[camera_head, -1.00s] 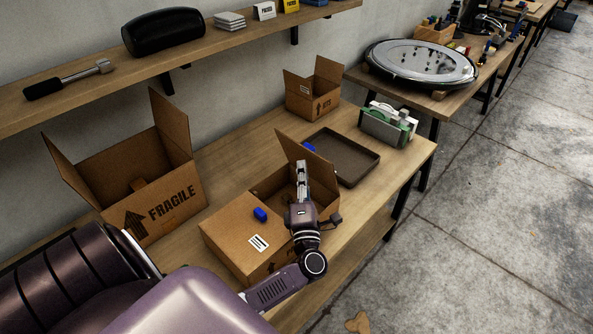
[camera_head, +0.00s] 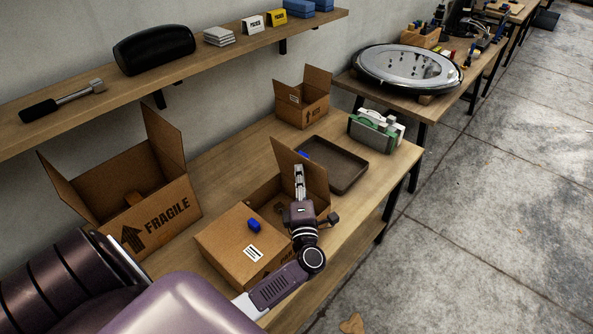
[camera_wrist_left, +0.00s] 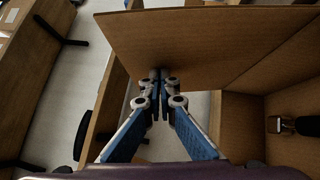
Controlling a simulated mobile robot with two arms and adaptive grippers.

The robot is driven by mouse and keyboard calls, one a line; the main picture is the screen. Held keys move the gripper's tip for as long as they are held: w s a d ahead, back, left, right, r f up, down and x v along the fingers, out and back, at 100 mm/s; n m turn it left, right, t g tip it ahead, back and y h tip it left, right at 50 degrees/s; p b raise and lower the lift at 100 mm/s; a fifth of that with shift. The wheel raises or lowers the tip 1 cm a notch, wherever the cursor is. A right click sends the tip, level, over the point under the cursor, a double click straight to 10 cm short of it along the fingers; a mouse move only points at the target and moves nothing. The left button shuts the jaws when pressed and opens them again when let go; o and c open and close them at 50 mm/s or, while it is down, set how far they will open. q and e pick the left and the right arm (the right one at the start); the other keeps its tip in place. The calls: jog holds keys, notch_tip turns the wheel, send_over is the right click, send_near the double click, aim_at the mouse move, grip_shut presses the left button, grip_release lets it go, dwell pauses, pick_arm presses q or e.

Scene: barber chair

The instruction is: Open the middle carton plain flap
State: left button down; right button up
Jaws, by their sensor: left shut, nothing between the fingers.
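The middle carton (camera_head: 222,249) is a brown cardboard box on the bench. One top flap lies flat, with a white barcode label (camera_head: 254,253) and a small blue piece (camera_head: 254,225) on it. The plain flap (camera_head: 287,159) stands raised at the far side, and the carton is partly open beside it. My left gripper (camera_head: 299,168) is shut and empty, with its fingertips close against the plain flap. In the left wrist view the closed fingers (camera_wrist_left: 160,78) point at the broad flap (camera_wrist_left: 215,45); contact is unclear. My right gripper is not in view.
An open FRAGILE carton (camera_head: 163,221) stands at left and a smaller open carton (camera_head: 303,108) at the back. A dark tray (camera_head: 345,178) lies just beyond the flap. A green-and-white item (camera_head: 375,132) stands near the bench's right end. A wall shelf (camera_head: 200,62) runs above.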

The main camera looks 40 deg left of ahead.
pick_arm(q)
jog(key=w+p, duration=0.1)
jog(key=w+r+m+g+p, duration=0.1)
jog(key=shift+w+d+r+h, duration=0.15)
jog(key=shift+w+h, duration=0.15)
jog(key=shift+h, duration=0.1)
jog(key=w+b, duration=0.2)
jog(key=w, duration=0.4)
jog(key=shift+w+d+f+b, duration=0.2)
jog(key=shift+w+d+b, duration=0.05)
jog(key=shift+b, duration=0.15)
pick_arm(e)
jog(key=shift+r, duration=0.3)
